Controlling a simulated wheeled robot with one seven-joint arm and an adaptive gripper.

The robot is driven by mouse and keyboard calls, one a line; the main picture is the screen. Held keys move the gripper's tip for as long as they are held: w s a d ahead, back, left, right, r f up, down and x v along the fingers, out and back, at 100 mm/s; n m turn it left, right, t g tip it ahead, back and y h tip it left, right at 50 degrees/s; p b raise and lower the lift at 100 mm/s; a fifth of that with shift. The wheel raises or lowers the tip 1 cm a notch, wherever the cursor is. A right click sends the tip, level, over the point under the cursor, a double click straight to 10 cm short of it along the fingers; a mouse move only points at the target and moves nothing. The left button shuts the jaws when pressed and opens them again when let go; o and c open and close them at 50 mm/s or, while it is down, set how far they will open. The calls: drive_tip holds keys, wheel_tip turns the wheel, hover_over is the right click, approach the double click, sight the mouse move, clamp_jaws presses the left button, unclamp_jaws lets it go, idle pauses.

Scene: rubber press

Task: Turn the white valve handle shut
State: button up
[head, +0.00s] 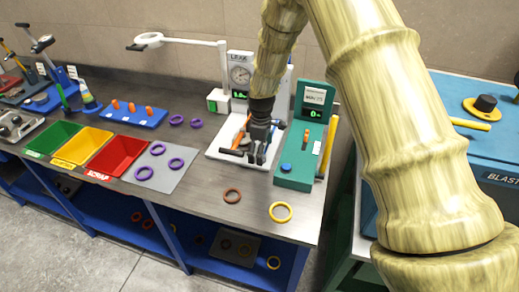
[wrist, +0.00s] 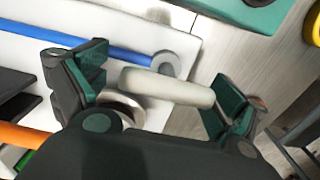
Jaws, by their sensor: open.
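The white valve handle (wrist: 167,87) shows in the wrist view as a pale rounded bar lying between the fingers of my gripper (wrist: 158,92). My gripper is open, with one green-padded finger at each end of the handle; a small gap or light contact at the ends cannot be told apart. A round metal part (wrist: 122,108) sits beside the handle's left end, partly hidden by my gripper. In the head view my gripper (head: 255,152) is low over the white leak-test base (head: 222,150), and it hides the handle there.
A blue rod (wrist: 90,43) lies across the white base. The green test unit (head: 298,160) stands close on the right. A brown ring (head: 232,196) and a yellow ring (head: 280,212) lie on the bench in front. Coloured bins (head: 115,155) stand at left.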

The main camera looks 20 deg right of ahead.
drive_tip(key=shift+s+r, duration=0.55)
drive_tip(key=shift+s, duration=0.25)
drive_tip(key=shift+s+r, duration=0.2)
drive_tip(key=shift+s, duration=0.05)
drive_tip(key=shift+c, duration=1.3)
drive_tip(key=shift+w+f, duration=0.15)
drive_tip(key=shift+w, duration=0.05)
drive_tip(key=c, duration=0.3)
drive_tip(key=shift+w+f, duration=0.6)
drive_tip(key=shift+w, duration=0.1)
drive_tip(key=c, duration=0.5)
drive_tip(key=shift+s+r, duration=0.15)
